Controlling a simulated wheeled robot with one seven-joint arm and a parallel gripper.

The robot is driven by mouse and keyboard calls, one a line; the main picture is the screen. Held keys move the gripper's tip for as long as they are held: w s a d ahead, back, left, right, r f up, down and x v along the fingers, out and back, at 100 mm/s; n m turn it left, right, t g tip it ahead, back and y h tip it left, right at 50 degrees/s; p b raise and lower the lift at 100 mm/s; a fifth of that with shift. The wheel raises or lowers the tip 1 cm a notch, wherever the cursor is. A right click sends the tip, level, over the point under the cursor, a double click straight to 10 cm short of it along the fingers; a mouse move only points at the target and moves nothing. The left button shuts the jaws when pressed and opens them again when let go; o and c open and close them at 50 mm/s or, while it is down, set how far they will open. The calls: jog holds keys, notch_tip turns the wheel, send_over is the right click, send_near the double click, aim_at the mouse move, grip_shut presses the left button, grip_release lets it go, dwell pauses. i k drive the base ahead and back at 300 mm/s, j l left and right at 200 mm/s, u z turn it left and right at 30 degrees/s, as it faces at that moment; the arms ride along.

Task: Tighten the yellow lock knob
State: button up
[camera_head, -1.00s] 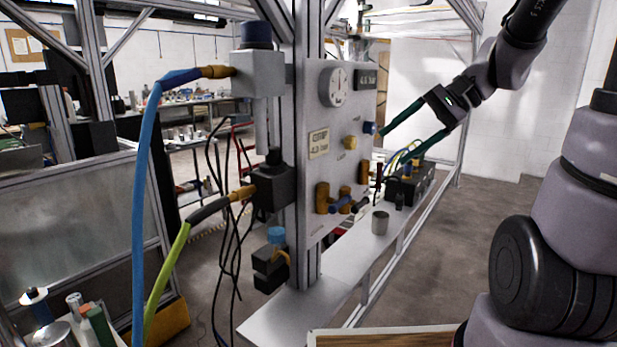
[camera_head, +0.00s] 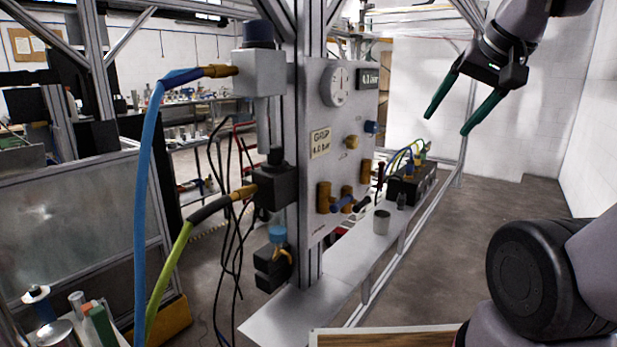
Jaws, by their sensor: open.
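The grey control panel (camera_head: 318,195) stands on a metal upright near the middle of the view. A small yellow knob (camera_head: 352,142) is on its face, below and left of a blue knob (camera_head: 371,127). It looks like the lock knob, but its markings are too small to read. My gripper (camera_head: 447,125) is at the upper right, with its two dark green fingers spread and nothing between them. It is clear of the panel, to the right of both knobs.
The panel also bears a round gauge (camera_head: 336,86), a small display (camera_head: 367,79), a cream label (camera_head: 320,142) and brass fittings (camera_head: 324,197). A metal cup (camera_head: 381,222) and a black box with cables (camera_head: 412,186) stand on the ledge below. Open room lies right of the panel.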

aim_at(352, 141)
jog(key=k+l+u, duration=0.15)
jog(key=k+l, duration=0.15)
jog(key=k+l+u, duration=0.15)
jog(key=k, duration=0.35)
